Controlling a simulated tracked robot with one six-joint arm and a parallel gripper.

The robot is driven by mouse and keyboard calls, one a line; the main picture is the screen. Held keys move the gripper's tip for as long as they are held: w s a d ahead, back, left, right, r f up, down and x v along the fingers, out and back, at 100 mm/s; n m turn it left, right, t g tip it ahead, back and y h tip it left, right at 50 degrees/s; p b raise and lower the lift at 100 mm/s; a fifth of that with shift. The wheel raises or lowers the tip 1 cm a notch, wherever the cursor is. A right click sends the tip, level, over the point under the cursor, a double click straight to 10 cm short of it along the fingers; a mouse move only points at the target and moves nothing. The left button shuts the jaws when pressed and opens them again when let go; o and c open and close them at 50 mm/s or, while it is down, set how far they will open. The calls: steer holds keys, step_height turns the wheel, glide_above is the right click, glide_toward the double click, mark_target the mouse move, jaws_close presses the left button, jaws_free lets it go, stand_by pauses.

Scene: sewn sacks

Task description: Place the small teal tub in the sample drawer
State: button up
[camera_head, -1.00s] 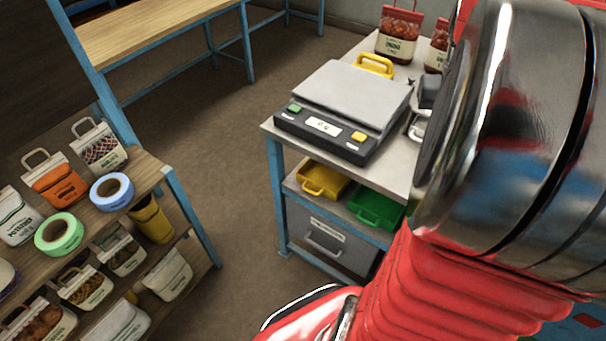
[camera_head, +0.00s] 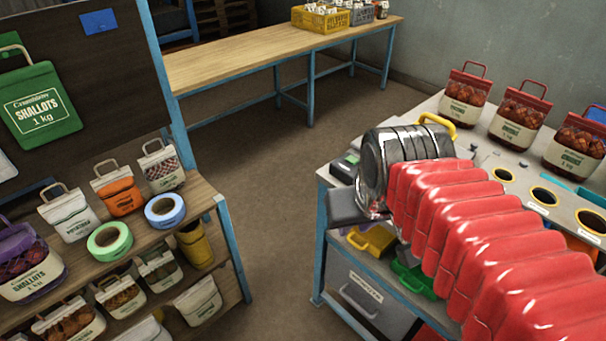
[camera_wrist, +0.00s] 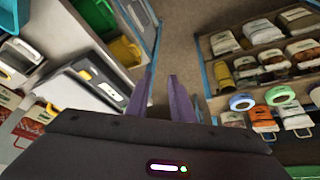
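A grey drawer (camera_head: 362,295) with a white label and a handle is closed in the lower part of the right bench; the label is too small to read surely. A small teal shape (camera_head: 560,186) lies at the right on the bench top, partly hidden, and I cannot tell whether it is the tub. My gripper's two dark fingers (camera_wrist: 166,88) are apart with nothing between them in the wrist view, pointing over the floor between bench and shelf. In the head view my arm hides the fingers.
A yellow tub (camera_head: 372,240) and a green tub (camera_head: 414,279) sit on the bench's lower shelf. The scale (camera_wrist: 92,84) is largely hidden by my arm in the head view. Red sacks (camera_head: 520,112) stand behind. A left shelf (camera_head: 205,190) holds sacks and tape. The floor between is clear.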

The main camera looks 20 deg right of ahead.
steer(key=shift+n+t+y, duration=0.4)
steer(key=shift+n, duration=0.2)
steer(key=a, duration=0.1)
steer(key=s+a, duration=0.1)
steer(key=a, duration=0.2)
steer(key=shift+s+a+f, duration=0.3)
steer(key=shift+f, duration=0.05)
steer(key=shift+o, duration=0.4)
